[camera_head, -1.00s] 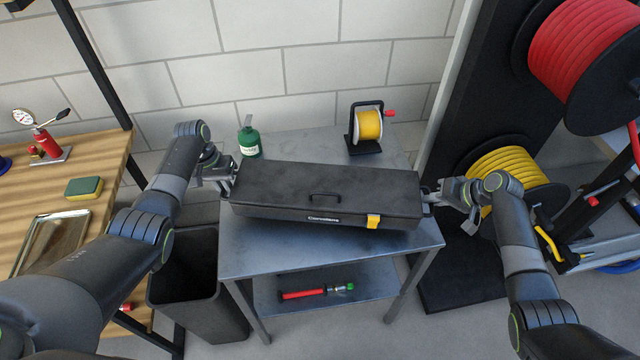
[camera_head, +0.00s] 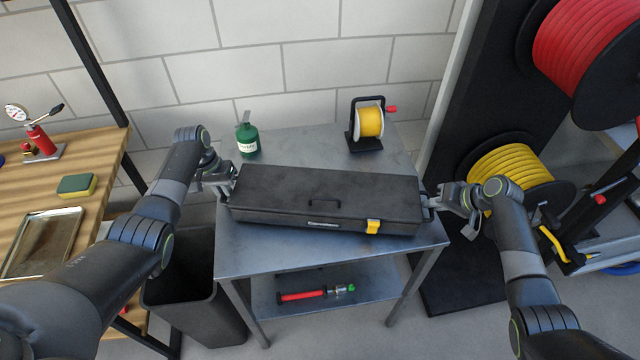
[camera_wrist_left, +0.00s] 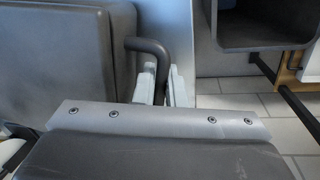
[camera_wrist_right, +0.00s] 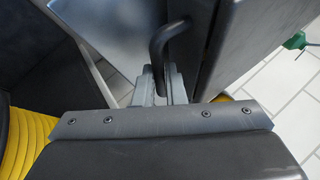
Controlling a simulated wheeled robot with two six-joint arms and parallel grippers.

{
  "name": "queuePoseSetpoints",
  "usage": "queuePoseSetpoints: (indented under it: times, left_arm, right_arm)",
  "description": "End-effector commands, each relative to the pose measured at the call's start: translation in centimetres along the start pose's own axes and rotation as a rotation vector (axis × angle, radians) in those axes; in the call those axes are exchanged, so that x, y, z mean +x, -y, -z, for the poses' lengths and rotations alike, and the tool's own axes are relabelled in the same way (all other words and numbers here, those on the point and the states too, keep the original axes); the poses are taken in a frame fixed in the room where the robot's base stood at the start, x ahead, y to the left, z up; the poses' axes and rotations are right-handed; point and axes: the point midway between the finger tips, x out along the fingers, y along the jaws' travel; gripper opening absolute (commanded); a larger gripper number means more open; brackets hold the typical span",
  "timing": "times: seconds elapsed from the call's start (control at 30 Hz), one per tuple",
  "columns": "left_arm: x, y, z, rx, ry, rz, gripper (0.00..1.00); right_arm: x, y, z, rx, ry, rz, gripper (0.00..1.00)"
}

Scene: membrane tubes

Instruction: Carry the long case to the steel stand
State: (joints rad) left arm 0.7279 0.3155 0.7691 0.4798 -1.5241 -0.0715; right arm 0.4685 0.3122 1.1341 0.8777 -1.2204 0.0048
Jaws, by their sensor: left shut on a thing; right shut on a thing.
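The long case (camera_head: 300,191) is black, with a top handle and a yellow latch on its front. It lies level over the top of the steel stand (camera_head: 260,255), slightly turned. Whether its underside touches the top cannot be told. My left gripper (camera_head: 227,184) is shut on the handle at the case's left end; this bent end handle (camera_wrist_left: 152,50) shows between the fingers in the left wrist view. My right gripper (camera_head: 434,200) is shut on the handle at the right end; that handle (camera_wrist_right: 163,42) shows in the right wrist view.
A green bottle (camera_head: 247,141) and a small yellow reel (camera_head: 369,122) stand on the stand's back part. A red tool (camera_head: 302,295) lies on its lower shelf. A dark bin (camera_head: 190,310) is at left, beside a wooden bench (camera_head: 98,165). Large hose reels (camera_head: 510,170) are at right.

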Motion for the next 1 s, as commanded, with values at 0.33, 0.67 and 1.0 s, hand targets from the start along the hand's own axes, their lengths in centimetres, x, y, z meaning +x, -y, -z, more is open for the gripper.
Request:
queuePoseSetpoints:
  times: [0.33, 0.67, 1.0]
  left_arm:
    - [1.1, 0.3, 0.0, -0.001, 0.000, 0.002, 0.18]
    - [1.1, 0.2, 0.0, 0.000, 0.000, 0.001, 0.32]
    - [-1.6, 0.3, 0.0, 0.001, -0.003, 0.001, 0.32]
  right_arm:
    - [0.9, -0.7, -0.3, 0.000, -0.001, -0.002, 0.18]
    - [0.9, -0.6, -0.4, 0.000, 0.000, -0.001, 0.32]
    - [0.9, -0.6, -0.4, 0.000, 0.000, 0.000, 0.32]
